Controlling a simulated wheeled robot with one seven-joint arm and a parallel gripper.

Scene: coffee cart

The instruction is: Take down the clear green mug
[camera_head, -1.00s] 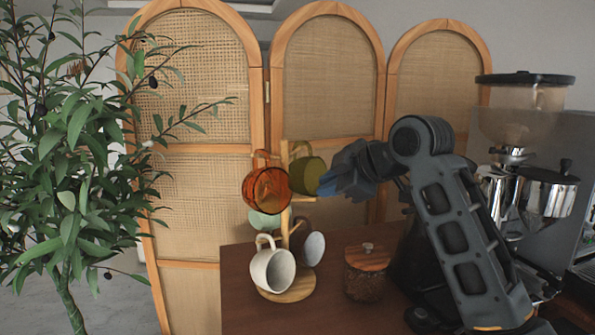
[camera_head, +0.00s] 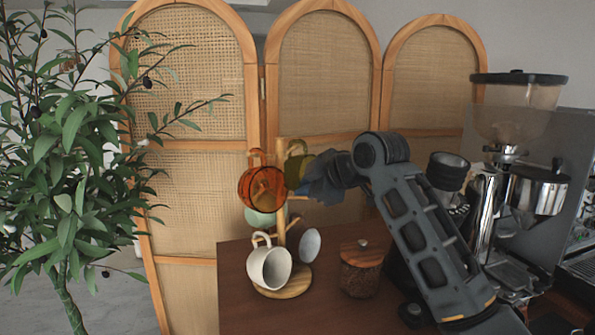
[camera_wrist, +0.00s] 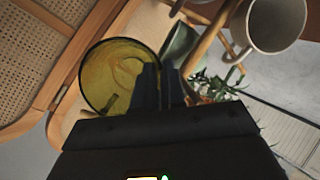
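The clear green mug (camera_head: 295,168) is at the upper right of the wooden mug stand (camera_head: 282,205), its handle up by the post. In the wrist view the mug (camera_wrist: 108,75) shows its open mouth. My gripper (camera_head: 312,180) is at its right side. In the wrist view my fingers (camera_wrist: 160,82) are close together at the mug's right rim, one over the mouth and one outside, so the wall seems pinched. The exact contact and whether the handle still touches the peg are hidden.
A clear orange mug (camera_head: 262,188) hangs just left of it. A pale green mug (camera_head: 259,218), a white mug (camera_head: 268,268) and a grey-white mug (camera_head: 310,245) are lower on the stand. A lidded jar (camera_head: 361,272) stands right; a coffee machine (camera_head: 545,190) is farther right.

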